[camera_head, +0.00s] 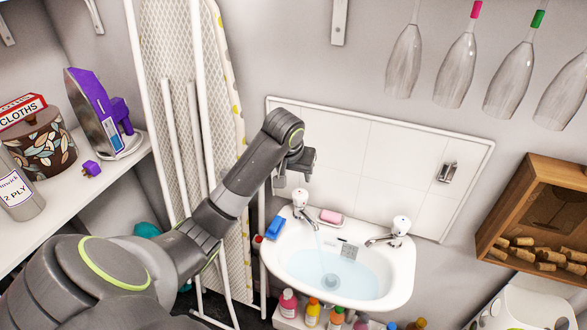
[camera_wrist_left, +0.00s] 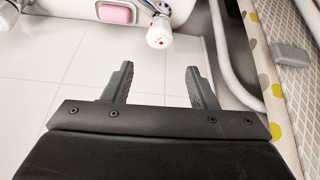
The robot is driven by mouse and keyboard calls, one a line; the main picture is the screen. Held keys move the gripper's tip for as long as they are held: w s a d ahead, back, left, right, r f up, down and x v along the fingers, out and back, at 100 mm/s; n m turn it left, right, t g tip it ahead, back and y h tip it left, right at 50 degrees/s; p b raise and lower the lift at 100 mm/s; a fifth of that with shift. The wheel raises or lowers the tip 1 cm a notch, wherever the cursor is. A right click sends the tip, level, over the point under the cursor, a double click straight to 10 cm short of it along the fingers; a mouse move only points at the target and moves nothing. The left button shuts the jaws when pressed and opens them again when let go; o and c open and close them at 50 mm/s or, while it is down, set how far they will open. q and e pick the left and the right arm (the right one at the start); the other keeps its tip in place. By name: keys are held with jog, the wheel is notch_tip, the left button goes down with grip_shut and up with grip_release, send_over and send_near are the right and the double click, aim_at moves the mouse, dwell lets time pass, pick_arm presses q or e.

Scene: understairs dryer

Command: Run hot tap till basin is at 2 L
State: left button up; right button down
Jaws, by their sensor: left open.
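The white basin (camera_head: 405,272) is on the wall, with pale blue water (camera_head: 345,278) in its bowl. The left tap (camera_head: 300,197) is running; a thin stream falls from its spout into the water. In the left wrist view its white knob has a red dot (camera_wrist_left: 160,33), marking it as hot. The right tap (camera_head: 400,226) shows no stream. A small marked plate (camera_head: 347,250) is on the bowl's back wall; I cannot read it. My left gripper (camera_head: 293,172) is open and empty just above the hot tap. Its fingers (camera_wrist_left: 159,68) are apart from the knob. My right gripper is out of view.
Pink soap (camera_head: 331,216) and a blue sponge (camera_head: 275,227) sit on the basin rim. Coloured bottles (camera_head: 312,312) stand below. An ironing board (camera_head: 225,120) leans left of the basin. A wooden box of corks (camera_head: 510,200) hangs at right.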

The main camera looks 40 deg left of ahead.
pick_arm(q)
jog(key=shift+v, duration=1.2)
jog(key=shift+o, duration=0.2)
dwell(6.0)
